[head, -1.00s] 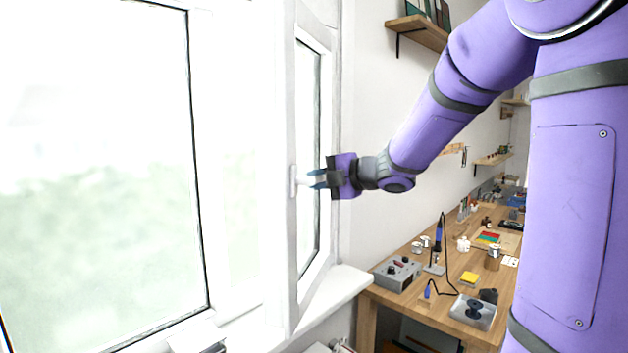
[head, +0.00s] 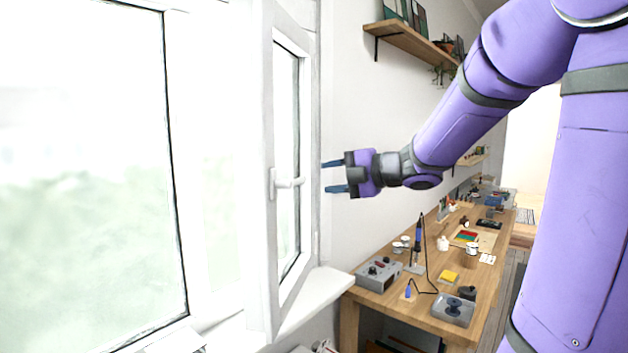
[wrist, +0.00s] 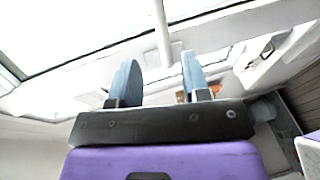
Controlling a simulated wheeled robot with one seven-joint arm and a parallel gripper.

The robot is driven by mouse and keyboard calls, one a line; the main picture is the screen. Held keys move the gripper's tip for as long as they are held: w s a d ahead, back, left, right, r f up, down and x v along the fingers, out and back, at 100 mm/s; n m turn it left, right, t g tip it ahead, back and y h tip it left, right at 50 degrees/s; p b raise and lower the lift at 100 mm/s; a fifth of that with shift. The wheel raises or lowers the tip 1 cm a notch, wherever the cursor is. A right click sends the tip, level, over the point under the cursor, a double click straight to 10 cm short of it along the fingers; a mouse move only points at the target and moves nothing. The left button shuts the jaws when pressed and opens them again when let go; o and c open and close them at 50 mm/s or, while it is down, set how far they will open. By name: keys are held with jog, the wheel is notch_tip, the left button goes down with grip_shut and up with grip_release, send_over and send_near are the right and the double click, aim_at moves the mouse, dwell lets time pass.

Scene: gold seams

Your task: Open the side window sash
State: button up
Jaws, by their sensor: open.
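The side window sash (head: 262,200) is white and narrow and stands swung out at an angle from the window.
A large fixed window pane (head: 85,190) fills the left. The white sill (head: 310,300) runs below the sash. A wooden workbench (head: 425,310) with tools and boxes stands at the right, below my arm. A wooden shelf (head: 410,42) hangs on the wall above.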

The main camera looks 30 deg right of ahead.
jog(key=shift+v, duration=0.95)
